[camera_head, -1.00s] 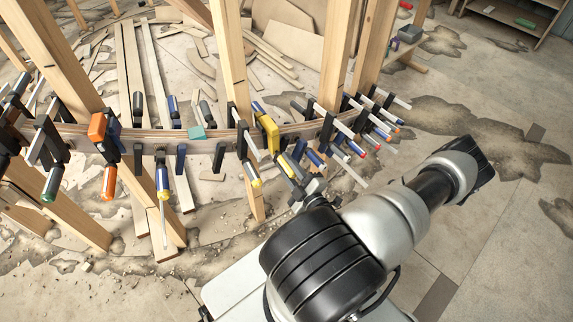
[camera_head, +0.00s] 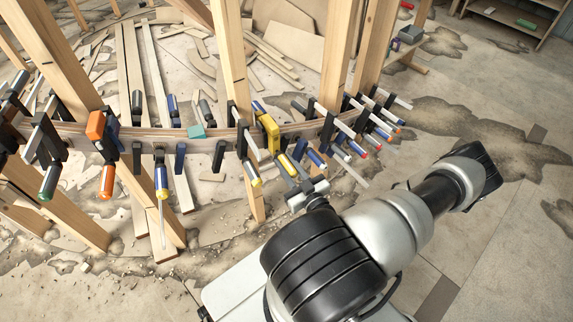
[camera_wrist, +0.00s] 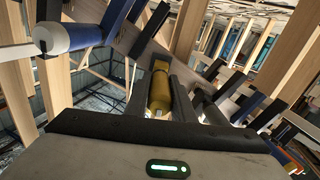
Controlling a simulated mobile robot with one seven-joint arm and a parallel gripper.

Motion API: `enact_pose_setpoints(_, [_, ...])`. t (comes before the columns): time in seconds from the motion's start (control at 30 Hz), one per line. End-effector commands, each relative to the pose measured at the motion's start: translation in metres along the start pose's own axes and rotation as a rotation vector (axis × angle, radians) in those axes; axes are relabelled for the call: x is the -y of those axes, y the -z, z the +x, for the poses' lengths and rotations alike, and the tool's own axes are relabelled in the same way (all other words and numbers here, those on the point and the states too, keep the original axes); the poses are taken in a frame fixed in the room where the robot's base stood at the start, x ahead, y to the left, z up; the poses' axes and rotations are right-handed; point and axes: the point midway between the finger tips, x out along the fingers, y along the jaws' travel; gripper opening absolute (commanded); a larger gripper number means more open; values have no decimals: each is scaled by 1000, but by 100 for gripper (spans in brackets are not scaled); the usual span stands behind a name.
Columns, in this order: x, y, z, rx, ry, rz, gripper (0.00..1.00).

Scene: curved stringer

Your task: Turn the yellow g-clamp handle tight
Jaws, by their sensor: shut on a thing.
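The yellow g-clamp (camera_head: 269,134) is fixed on the curved wooden stringer (camera_head: 215,133), right of the middle post in the head view. Its yellow handle (camera_head: 287,165) slants down and right, toward my gripper (camera_head: 294,180). In the wrist view the yellow handle (camera_wrist: 160,88) lies lengthwise between the two dark fingers of my gripper (camera_wrist: 160,98). The fingers are shut on the handle from both sides. The lower end of the handle and the exact contact are partly hidden behind the gripper body.
Blue-handled clamps (camera_head: 316,157) stand close on the right, and another clamp with a yellow-tipped handle (camera_head: 253,172) hangs close on the left. In the wrist view a blue and white clamp handle (camera_wrist: 70,37) is at upper left. Open floor (camera_head: 500,230) lies to the right.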

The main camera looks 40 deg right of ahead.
Motion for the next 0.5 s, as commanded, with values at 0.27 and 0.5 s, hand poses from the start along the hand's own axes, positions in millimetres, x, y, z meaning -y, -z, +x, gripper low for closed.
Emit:
enact_pose_setpoints(0.27, [0,0,0,0,-2,98,0])
enact_pose_setpoints(0.5, [0,0,0,0,-1,122,0])
